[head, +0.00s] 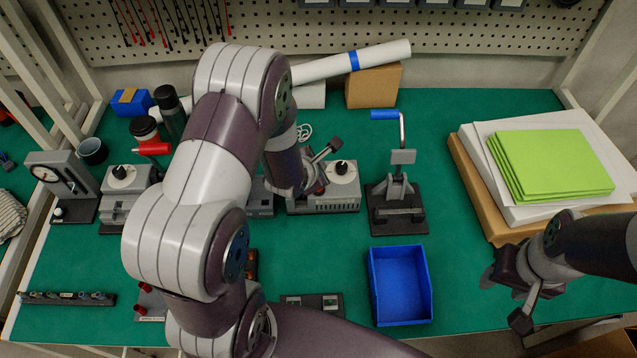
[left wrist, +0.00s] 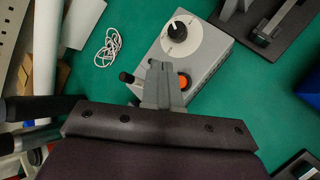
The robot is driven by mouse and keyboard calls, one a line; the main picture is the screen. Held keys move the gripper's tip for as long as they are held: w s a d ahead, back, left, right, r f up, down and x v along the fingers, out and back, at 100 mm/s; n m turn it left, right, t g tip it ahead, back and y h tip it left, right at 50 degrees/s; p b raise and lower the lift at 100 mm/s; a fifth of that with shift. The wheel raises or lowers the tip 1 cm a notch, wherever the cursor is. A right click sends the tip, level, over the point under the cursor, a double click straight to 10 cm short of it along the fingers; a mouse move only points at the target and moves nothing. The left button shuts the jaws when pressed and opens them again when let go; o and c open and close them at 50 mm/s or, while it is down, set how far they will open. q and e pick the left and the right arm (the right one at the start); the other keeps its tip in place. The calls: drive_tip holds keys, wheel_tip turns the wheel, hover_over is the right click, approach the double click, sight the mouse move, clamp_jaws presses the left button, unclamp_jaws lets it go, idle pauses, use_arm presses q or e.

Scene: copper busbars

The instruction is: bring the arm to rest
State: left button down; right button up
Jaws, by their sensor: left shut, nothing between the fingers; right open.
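My left arm reaches across the middle of the table in the head view. Its gripper (head: 322,172) is over the front of a grey box with a white dial (head: 342,172), partly hidden by its own wrist. In the left wrist view the left gripper (left wrist: 163,82) is shut and empty, in front of the dial box (left wrist: 190,50) and its orange button; I cannot tell whether it touches the box. My right gripper (head: 506,300) is open and empty at the table's right front, right of the blue bin (head: 401,287).
A clamp with a blue handle (head: 397,185) stands right of the dial box. Green sheets (head: 550,165) lie stacked at the right. A white roll (head: 350,62) and a cardboard box (head: 374,86) are behind. Green table between bin and stack is clear.

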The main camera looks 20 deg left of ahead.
use_arm(q)
drive_tip(key=s+f+m+g, duration=0.1)
drive_tip(key=s+m+g, duration=0.5)
drive_tip(key=s+m, duration=0.7)
drive_tip(key=s+d+r+m+g, duration=0.1)
drive_tip(key=s+d+r+m, duration=0.1)
drive_tip(key=r+m, duration=0.3)
drive_tip(key=s+d+r+m, duration=0.2)
drive_tip(key=r+m, duration=0.3)
drive_tip(key=m, duration=0.4)
drive_tip(key=shift+d+r+g, duration=0.3)
drive_tip(key=shift+r+g, duration=0.05)
drive_tip(key=shift+g, duration=0.05)
